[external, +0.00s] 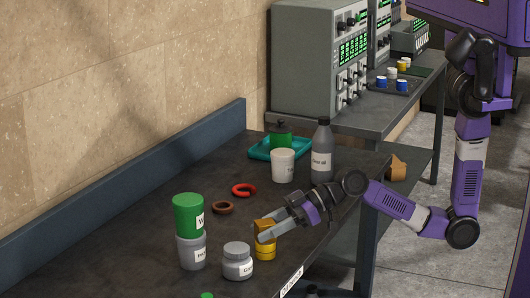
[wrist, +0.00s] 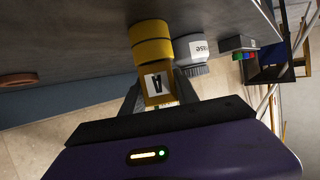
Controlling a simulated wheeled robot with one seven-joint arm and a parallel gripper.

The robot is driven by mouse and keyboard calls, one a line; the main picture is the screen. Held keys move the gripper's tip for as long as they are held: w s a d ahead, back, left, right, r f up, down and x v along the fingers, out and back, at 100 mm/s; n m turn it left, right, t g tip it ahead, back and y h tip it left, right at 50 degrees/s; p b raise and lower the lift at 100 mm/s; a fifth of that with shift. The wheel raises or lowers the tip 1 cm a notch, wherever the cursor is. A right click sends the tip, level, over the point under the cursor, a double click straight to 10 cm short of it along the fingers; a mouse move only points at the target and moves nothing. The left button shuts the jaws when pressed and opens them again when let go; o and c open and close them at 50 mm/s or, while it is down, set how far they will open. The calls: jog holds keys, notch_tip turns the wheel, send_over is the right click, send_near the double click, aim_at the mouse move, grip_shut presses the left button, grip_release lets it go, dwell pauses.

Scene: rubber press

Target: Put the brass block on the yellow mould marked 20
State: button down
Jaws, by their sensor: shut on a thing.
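My gripper (external: 268,229) is shut on the brass block (external: 262,224). The block also shows in the wrist view (wrist: 158,88), with a white label marked A, between the fingers. A round yellow mould (external: 265,249) stands on the dark bench directly below the block. In the wrist view the mould (wrist: 150,42) lies just beyond the block, with a groove around it. I cannot tell whether block and mould touch. No number on the mould is readable in either view.
A grey jar (external: 237,262) stands close beside the mould. Left of it a green container (external: 188,214) sits on a grey one (external: 192,251). Brown (external: 223,208) and red (external: 243,190) rings, a white cup (external: 283,166) and a grey bottle (external: 322,150) stand farther back.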

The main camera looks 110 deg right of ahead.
jog(key=c, duration=0.9)
grip_release()
jog(key=shift+f, duration=0.15)
jog(key=shift+s+r, duration=0.1)
jog(key=shift+r, duration=0.15)
jog(key=v, duration=1.1)
jog(key=shift+s+r, duration=0.2)
jog(key=shift+s, duration=0.15)
jog(key=s+a+f+m+h, duration=0.1)
jog(key=s+a+f, duration=0.2)
jog(key=s+f, duration=0.15)
jog(key=s+a+f+h, duration=0.1)
jog(key=s+a+f, duration=0.15)
jog(key=s, duration=0.35)
jog(key=s+a, duration=0.2)
jog(key=s, duration=0.2)
jog(key=s+a+r+y, duration=0.1)
jog(key=s+a, duration=0.1)
jog(key=s, duration=0.2)
jog(key=s+a+r+n+t+y, duration=0.1)
jog(key=s, duration=0.3)
jog(key=shift+s+a+r, duration=0.1)
jog(key=shift+a+r, duration=0.15)
jog(key=shift+a, duration=0.15)
